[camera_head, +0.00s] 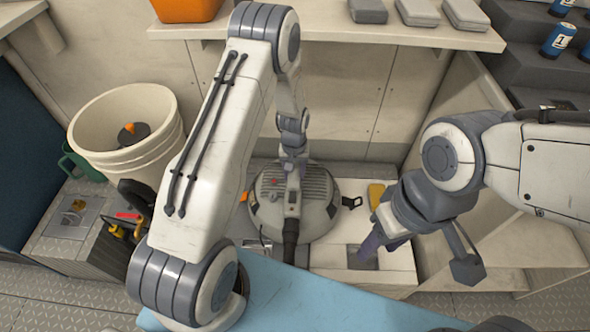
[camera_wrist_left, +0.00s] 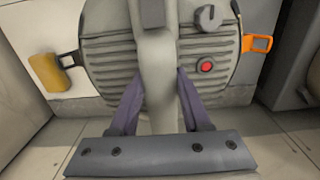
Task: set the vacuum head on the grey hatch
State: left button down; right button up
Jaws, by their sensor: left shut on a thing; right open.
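The vacuum head (camera_head: 320,187), a round grey ribbed lid, is in the middle of the head view on or just above the pale bench; I cannot tell whether it touches. My left gripper (camera_head: 292,172) reaches down over it. In the left wrist view, the gripper's purple fingers (camera_wrist_left: 158,85) are shut on the handle of the vacuum head (camera_wrist_left: 108,72). A red button, a dark knob and an orange latch show there. A grey square panel (camera_head: 70,222) lies at the left, another (camera_head: 362,262) under my right gripper (camera_head: 374,244), which is open.
A white bucket (camera_head: 150,162) with an orange-and-dark item inside stands at the left. A yellow sponge-like block (camera_head: 376,194) lies right of the vacuum head. A light blue surface (camera_head: 300,300) is in front. A shelf (camera_head: 340,32) with an orange bin (camera_head: 186,8) is behind.

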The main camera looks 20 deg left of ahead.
pick_arm(q)
jog(key=shift+w+f, duration=0.1)
jog(key=shift+f, duration=0.15)
jog(key=shift+c, duration=1.8)
grip_release()
jog(key=shift+f, duration=0.1)
notch_tip(320, 180, up, 8)
jog(key=shift+d+p, duration=0.15)
jog(key=shift+p, duration=0.75)
jog(key=s+d+r+m, duration=0.3)
jog(key=s+d+r, duration=0.4)
jog(key=s+r, duration=0.15)
jog(key=s+d+r+m, duration=0.4)
jog(key=s+d+r, duration=0.35)
jog(key=r, duration=0.25)
jog(key=s+r+m+h, duration=0.1)
jog(key=s+r+m, duration=0.2)
jog(key=s, duration=0.9)
jog(key=shift+s+a+r+m, duration=0.15)
jog(key=shift+s+r+m, duration=0.15)
jog(key=shift+r, duration=0.15)
jog(key=shift+r, duration=0.1)
